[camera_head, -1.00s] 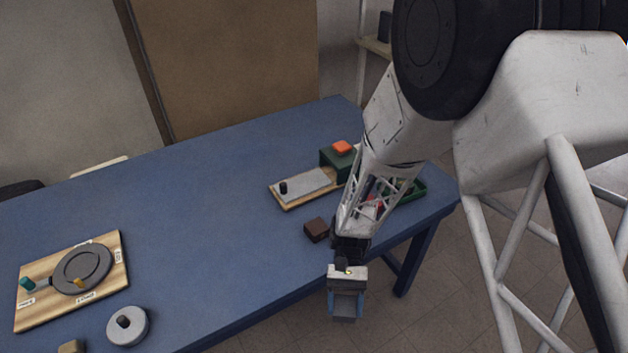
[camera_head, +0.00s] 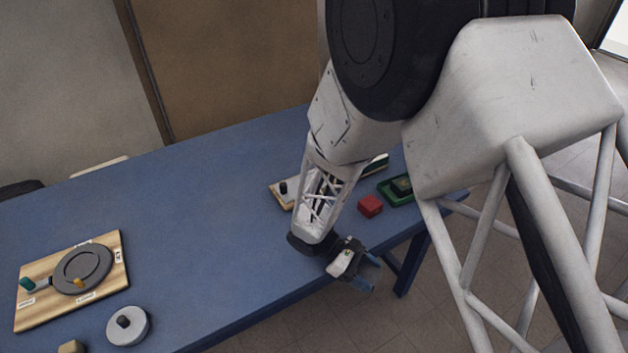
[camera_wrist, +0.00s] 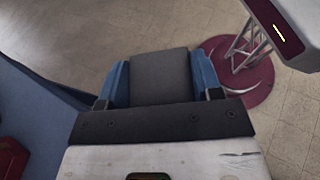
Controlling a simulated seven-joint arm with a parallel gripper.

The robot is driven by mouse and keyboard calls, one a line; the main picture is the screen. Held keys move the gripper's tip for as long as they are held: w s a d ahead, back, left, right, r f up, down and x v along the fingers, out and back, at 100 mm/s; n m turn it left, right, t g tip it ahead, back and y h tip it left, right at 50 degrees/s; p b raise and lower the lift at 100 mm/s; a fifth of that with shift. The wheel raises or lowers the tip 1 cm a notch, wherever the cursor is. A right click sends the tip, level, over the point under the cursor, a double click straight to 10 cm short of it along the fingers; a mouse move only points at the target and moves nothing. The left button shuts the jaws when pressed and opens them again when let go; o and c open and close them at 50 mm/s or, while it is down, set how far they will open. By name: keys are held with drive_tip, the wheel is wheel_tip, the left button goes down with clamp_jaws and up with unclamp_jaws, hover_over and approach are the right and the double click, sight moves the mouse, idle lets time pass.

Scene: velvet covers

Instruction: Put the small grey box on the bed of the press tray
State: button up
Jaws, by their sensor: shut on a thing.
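My gripper (camera_head: 364,276) is past the table's front edge in the head view, tilted to the lower right. In the wrist view, its blue fingers (camera_wrist: 162,77) are shut on both sides of the small grey box (camera_wrist: 160,66), a dark grey block. In the head view, I cannot make out the box clearly between the fingers. The wooden board with a light grey plate, seemingly the press tray (camera_head: 274,191), is at the back right of the table. My arm covers most of it; its left end with a black knob (camera_head: 283,187) shows.
A red block (camera_head: 370,206) and a green tray (camera_head: 382,194) with a dark thing in it are right of my arm. At the left are a labelled wooden board (camera_head: 40,316) with a grey disc, and a round grey lid (camera_head: 138,334). The table's middle (camera_head: 200,220) is clear.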

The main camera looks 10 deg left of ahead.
drive_tip(key=w+a+r+n+t, duration=0.1)
drive_tip(key=w+n+t, duration=0.2)
drive_tip(key=w+a+r+n+t+y, duration=0.1)
drive_tip(key=w+a+n+t, duration=0.1)
drive_tip(key=w+n+t, duration=0.1)
drive_tip(key=w+a+r+n+t, duration=0.1)
drive_tip(key=w+n+t, duration=0.2)
drive_tip(key=w+t, duration=0.1)
drive_tip(key=shift+w+a+r+y, duration=0.1)
drive_tip(key=shift+a+r+y, duration=0.2)
drive_tip(key=shift+r, duration=0.1)
drive_tip(key=w+a+r+n+t+y, duration=0.3)
drive_tip(key=w+a+n+t+y, duration=0.2)
drive_tip(key=a, duration=0.4)
drive_tip(key=shift+w+a+r+n+t+y, duration=0.4)
drive_tip(key=shift+w+n+y, duration=0.45)
drive_tip(key=shift+n, duration=0.35)
drive_tip(key=w+a, duration=0.2)
drive_tip(key=w, duration=0.2)
drive_tip(key=w+a+f, duration=0.1)
drive_tip(key=w+a, duration=0.2)
drive_tip(key=w, duration=0.2)
drive_tip(key=w+a, duration=0.2)
drive_tip(key=w, duration=0.3)
drive_tip(key=shift+w+a+f, duration=0.15)
drive_tip(key=shift+f, duration=0.15)
drive_tip(key=shift+f, duration=1.75)
drive_tip(key=shift+f, duration=0.1)
